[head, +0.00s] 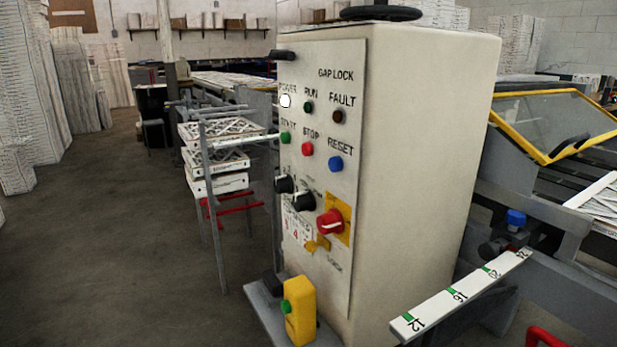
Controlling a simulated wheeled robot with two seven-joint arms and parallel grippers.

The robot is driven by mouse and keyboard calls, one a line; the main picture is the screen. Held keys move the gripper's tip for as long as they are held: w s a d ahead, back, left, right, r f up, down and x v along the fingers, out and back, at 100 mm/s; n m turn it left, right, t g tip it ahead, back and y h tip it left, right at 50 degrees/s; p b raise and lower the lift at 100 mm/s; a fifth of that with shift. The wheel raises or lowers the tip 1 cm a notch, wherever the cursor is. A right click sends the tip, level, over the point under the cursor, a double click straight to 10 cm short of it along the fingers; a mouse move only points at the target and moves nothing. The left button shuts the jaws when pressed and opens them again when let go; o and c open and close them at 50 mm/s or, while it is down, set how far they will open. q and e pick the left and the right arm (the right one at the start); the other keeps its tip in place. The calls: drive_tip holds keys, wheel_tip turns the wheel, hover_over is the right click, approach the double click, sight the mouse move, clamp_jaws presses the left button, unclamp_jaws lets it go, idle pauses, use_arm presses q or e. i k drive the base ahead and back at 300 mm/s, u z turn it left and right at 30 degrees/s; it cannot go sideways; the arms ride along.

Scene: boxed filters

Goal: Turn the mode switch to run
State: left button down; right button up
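The control cabinet (425,150) stands in the middle of the head view, its panel (345,80) facing left and seen at a slant. Two black rotary knobs sit low on the panel: a left black knob (283,184) and a right black knob (303,202). Their labels are too small or covered to read, so I cannot tell which is the mode switch or where either points. A red rotary knob (329,221) on a yellow plate is to their lower right. Neither of my grippers is in view.
Above the knobs are a green start button (285,138), a red stop button (307,149) and a blue reset button (336,163). A yellow box (299,311) with a green button juts out below. A white scale bar (461,296) is at right. Open floor (110,240) lies left.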

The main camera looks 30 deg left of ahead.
sight(303, 201)
drive_tip(key=z, duration=1.9)
drive_tip(key=k, duration=1.8)
drive_tip(key=u, duration=2.55)
drive_tip(key=i, duration=0.5)
drive_tip(key=z, duration=0.05)
